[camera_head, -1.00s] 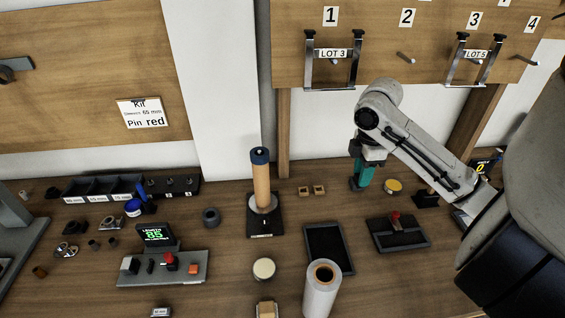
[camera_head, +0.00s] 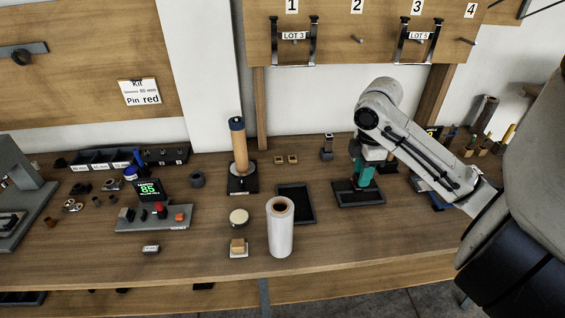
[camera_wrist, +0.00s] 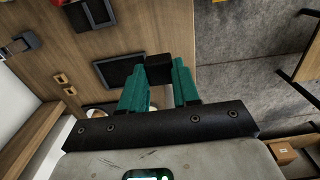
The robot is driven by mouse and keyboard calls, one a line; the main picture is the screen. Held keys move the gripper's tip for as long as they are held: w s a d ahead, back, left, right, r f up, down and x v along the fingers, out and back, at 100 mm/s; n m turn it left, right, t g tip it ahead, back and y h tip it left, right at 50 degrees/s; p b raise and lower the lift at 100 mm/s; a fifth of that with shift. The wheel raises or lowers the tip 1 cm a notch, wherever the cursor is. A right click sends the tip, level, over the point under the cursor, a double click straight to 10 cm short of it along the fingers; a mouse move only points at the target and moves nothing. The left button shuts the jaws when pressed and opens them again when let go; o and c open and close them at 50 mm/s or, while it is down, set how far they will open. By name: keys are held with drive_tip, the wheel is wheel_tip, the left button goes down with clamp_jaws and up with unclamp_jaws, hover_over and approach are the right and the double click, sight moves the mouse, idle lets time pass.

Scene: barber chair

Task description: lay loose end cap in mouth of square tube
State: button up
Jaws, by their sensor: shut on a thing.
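My gripper (camera_head: 362,184) shows teal fingers in the head view, over or in front of a dark tray right of centre. In the wrist view the fingers (camera_wrist: 158,88) are closed on a small black block (camera_wrist: 158,67), which appears to be the end cap. Its underside is hidden. A small upright grey piece with a dark lower part (camera_head: 327,147) stands at the back, left of the gripper, and may be the square tube. It also shows at the left of the wrist view (camera_wrist: 27,42). Its mouth cannot be made out. The gripper is apart from it.
An empty dark tray (camera_head: 310,205) lies left of the gripper, with a white roll (camera_head: 281,235) in front. Two small wooden blocks (camera_head: 279,160) lie behind. A post with a wooden cylinder (camera_head: 239,150) stands further left. The dark tray (camera_head: 345,202) by the gripper is partly covered.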

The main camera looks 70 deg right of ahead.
drive_tip(key=w+a+f+m, duration=0.2)
drive_tip(key=w+a+f, duration=0.5)
drive_tip(key=w+a, duration=0.5)
drive_tip(key=w+a+f+m, duration=0.2)
drive_tip(key=w+a+f, duration=0.5)
drive_tip(key=a, duration=0.8)
drive_tip(key=w+a+f+m, duration=0.1)
drive_tip(key=w+a+f, duration=0.5)
drive_tip(key=w+a, duration=0.6)
drive_tip(key=s+f, duration=0.5)
drive_tip(key=s, duration=0.2)
drive_tip(key=shift+a+f+m, duration=0.15)
drive_tip(key=shift+a+m, duration=0.15)
drive_tip(key=shift+a, duration=0.15)
drive_tip(key=shift+s+a, duration=0.1)
drive_tip(key=shift+a, duration=0.05)
drive_tip(key=shift+a, duration=0.25)
drive_tip(key=shift+w, duration=0.2)
